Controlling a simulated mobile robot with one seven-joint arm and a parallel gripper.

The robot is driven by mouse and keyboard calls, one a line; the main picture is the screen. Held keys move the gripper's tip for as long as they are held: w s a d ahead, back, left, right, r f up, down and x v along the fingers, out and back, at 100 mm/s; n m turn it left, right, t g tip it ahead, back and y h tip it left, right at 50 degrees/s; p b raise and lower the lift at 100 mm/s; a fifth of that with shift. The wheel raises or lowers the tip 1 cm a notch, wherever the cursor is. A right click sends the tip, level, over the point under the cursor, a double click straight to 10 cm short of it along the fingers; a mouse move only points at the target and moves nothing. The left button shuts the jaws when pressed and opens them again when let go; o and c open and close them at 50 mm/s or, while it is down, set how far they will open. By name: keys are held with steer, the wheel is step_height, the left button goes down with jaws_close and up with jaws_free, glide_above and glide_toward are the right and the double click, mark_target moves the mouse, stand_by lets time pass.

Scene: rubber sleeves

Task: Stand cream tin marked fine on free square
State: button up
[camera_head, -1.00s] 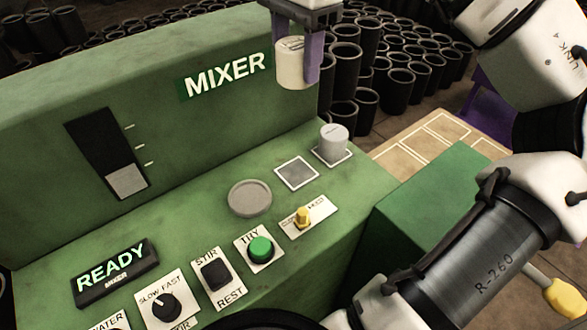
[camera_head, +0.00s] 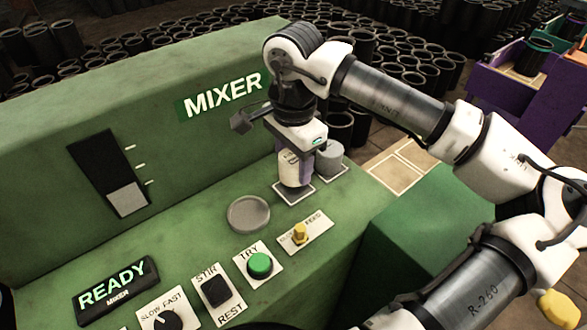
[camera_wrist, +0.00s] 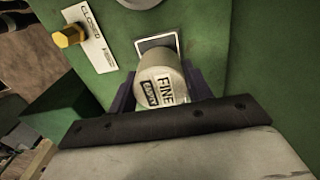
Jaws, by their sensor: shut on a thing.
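My gripper (camera_head: 294,172) is shut on the cream tin (camera_head: 291,173). In the wrist view the tin's top (camera_wrist: 165,93) carries a label reading FINE, and it sits between the purple fingers. The tin is upright over the free square (camera_head: 307,193), a grey patch with a white border. Its edge also shows past the tin in the wrist view (camera_wrist: 157,42). The tin hides much of the square, and I cannot tell whether its base touches it. A grey tin (camera_head: 330,157) stands on the other square, right behind my gripper.
A round grey disc (camera_head: 248,213) lies left of the square. A yellow valve knob (camera_head: 300,233) and a green TRY button (camera_head: 260,265) are in front. The MIXER panel (camera_head: 222,97) rises behind. Black sleeves (camera_head: 400,50) stand beyond it.

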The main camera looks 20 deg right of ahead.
mark_target(293, 173)
steer(key=shift+f, duration=1.55)
steer(key=shift+f, duration=0.15)
steer(key=o, duration=1.1)
step_height(293, 173, up, 12)
steer(key=shift+r+b, duration=0.2)
steer(key=shift+b, duration=0.45)
